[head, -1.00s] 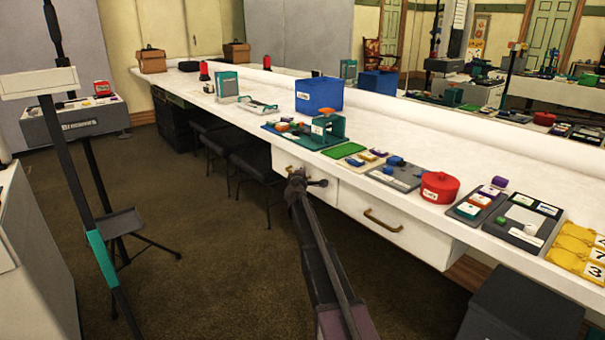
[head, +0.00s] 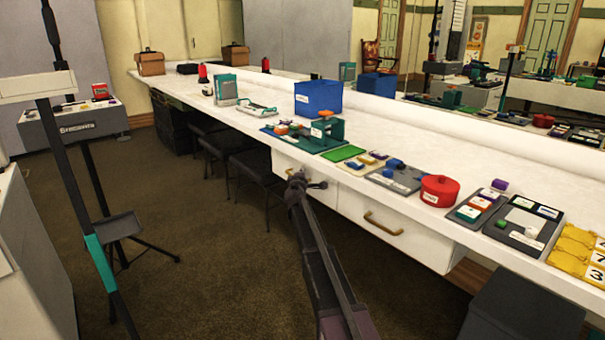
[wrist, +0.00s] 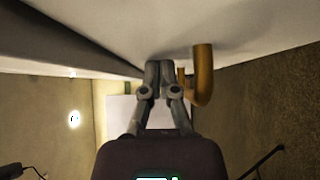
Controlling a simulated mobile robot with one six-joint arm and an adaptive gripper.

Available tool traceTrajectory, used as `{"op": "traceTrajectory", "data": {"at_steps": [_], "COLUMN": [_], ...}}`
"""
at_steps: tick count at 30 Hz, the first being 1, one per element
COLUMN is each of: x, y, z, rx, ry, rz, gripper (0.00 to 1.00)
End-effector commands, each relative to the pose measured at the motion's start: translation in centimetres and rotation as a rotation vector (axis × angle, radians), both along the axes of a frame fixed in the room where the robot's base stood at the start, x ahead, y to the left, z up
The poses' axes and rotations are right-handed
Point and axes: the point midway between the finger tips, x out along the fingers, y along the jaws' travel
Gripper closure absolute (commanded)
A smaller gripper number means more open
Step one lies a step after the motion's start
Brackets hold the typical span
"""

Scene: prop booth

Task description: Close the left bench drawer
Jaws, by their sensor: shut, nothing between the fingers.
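The left bench drawer (head: 285,161) has a white front under the long bench, left of a second drawer. My gripper (head: 297,179) is in front of it and hides part of its front. The drawer looks close to flush with the bench front, but I cannot tell whether a gap is left. In the wrist view my gripper (wrist: 160,66) has its fingers together and empty, with the tips at the pale drawer front (wrist: 130,35). The brass handle (wrist: 203,75) is just right of the fingers, not between them. I cannot tell whether the tips touch the front.
The right drawer (head: 420,240) has a brass handle (head: 383,225). The bench top (head: 400,140) carries a blue box (head: 318,99), a red pot (head: 439,190) and several trays. Dark stools (head: 255,170) stand left of the drawers. A tripod stand (head: 75,170) is at the left; floor between is clear.

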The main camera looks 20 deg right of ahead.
Motion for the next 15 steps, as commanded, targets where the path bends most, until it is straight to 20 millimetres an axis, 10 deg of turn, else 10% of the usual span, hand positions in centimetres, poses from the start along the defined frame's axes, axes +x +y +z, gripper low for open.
{"op": "traceTrajectory", "data": {"at_steps": [15], "x": [-6.3], "y": [5.2], "z": [0.1], "rx": [0.0], "ry": [-0.002], "rz": [0.014], "gripper": [1.0]}}
